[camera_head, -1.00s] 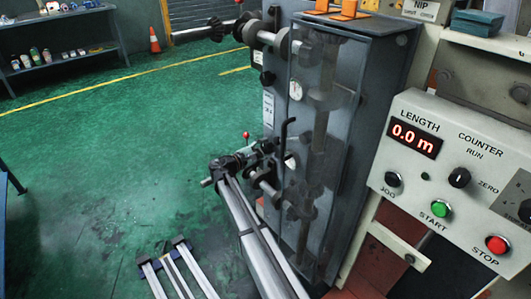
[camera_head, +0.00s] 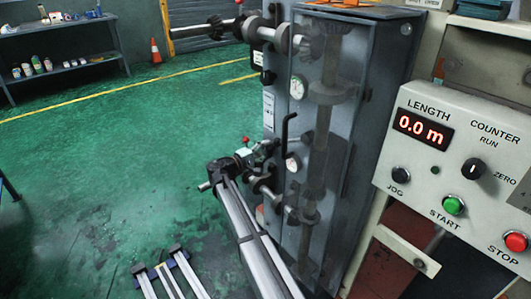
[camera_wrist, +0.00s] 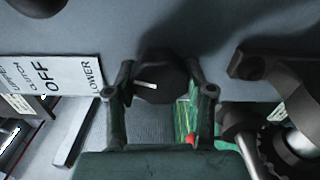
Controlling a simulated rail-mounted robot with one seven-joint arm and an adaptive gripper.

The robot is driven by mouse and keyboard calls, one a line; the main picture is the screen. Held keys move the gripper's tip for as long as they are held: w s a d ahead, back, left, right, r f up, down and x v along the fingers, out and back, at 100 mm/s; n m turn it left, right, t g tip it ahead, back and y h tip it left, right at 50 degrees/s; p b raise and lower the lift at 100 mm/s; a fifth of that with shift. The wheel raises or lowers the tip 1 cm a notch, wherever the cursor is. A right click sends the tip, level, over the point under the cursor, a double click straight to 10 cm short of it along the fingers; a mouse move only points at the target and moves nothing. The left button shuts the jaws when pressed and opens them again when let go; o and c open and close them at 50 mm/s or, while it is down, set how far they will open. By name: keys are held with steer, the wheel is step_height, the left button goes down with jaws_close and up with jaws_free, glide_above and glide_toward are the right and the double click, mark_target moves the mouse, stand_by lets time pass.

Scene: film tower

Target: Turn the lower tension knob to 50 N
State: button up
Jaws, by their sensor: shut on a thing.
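In the wrist view, a black faceted knob (camera_wrist: 163,72) with a white pointer line sits on the grey panel. The line points to the left of the picture. My gripper (camera_wrist: 160,88) has one finger on each side of the knob and is shut on it. In the head view, my gripper (camera_head: 256,154) is at the left side of the grey cabinet, and the knob is hidden there. A lower round gauge (camera_head: 292,163) is beside it, too small to read.
A white placard (camera_wrist: 62,78) reading OFF and LOWER is left of the knob. Dark metal fittings (camera_wrist: 285,75) stand close to its right. A crank handle (camera_head: 286,130) and an upper gauge (camera_head: 298,87) are on the cabinet (camera_head: 380,90). The counter console (camera_head: 450,150) reads 0.0 m.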

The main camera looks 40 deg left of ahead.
steer(key=shift+w, duration=0.1)
steer(key=o, duration=1.2)
steer(key=shift+c, duration=0.2)
steer(key=v, duration=1.2)
